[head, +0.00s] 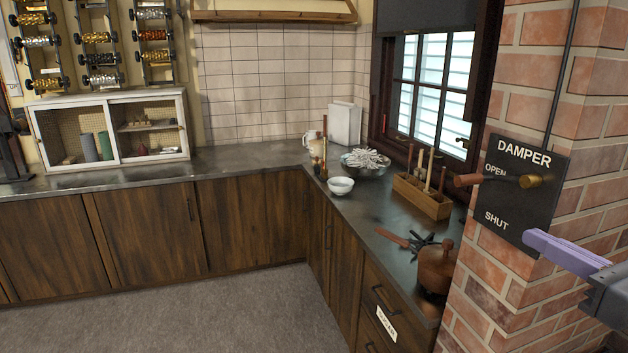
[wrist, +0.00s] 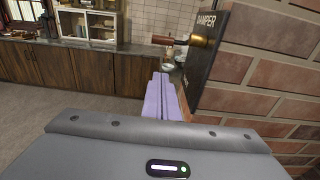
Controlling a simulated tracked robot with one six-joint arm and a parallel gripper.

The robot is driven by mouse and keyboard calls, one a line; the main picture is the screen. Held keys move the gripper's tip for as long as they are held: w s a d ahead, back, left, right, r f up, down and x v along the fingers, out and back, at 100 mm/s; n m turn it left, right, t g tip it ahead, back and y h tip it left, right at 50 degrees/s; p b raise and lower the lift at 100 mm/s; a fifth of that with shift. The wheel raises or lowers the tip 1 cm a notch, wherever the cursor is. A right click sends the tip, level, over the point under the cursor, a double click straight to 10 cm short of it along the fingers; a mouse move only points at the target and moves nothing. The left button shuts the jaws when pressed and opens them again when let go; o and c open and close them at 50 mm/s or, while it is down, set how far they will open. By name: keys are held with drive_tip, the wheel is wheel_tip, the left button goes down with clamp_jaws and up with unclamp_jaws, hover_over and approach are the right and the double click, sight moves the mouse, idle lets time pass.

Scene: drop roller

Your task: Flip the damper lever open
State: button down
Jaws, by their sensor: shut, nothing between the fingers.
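The black damper plate (head: 518,215) is fixed to the brick pillar, with OPEN lettered above SHUT. The damper lever (head: 467,181) has a reddish-brown wooden handle and a brass pivot (head: 530,181). It sticks out to the left about level, beside the OPEN lettering. In the wrist view the lever (wrist: 162,40) shows ahead of and above the fingertips. My gripper (head: 530,240) has purple fingers, shut and empty. It sits below the lever, by the plate's lower right corner in the head view, apart from the handle. My gripper (wrist: 160,76) also shows in the wrist view.
The brick pillar (head: 490,275) stands close to my gripper. On the counter are a copper pot (head: 437,268), a black-bladed tool (head: 425,243), a wooden box of tools (head: 422,196) and bowls (head: 340,186). The floor (head: 200,315) is clear.

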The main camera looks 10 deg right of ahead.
drive_tip(key=shift+w+a+r, duration=0.1)
drive_tip(key=shift+a, duration=0.05)
approach(471, 183)
drive_tip(key=w+f, duration=0.3)
drive_tip(key=w, duration=0.2)
drive_tip(key=shift+w+a+r, duration=0.35)
drive_tip(key=shift+w+r, duration=0.15)
drive_tip(key=shift+w, duration=0.25)
drive_tip(key=shift+r, duration=0.1)
drive_tip(key=shift+w+a+r, duration=0.1)
drive_tip(key=shift+w+r, duration=0.2)
drive_tip(key=shift+r, duration=0.35)
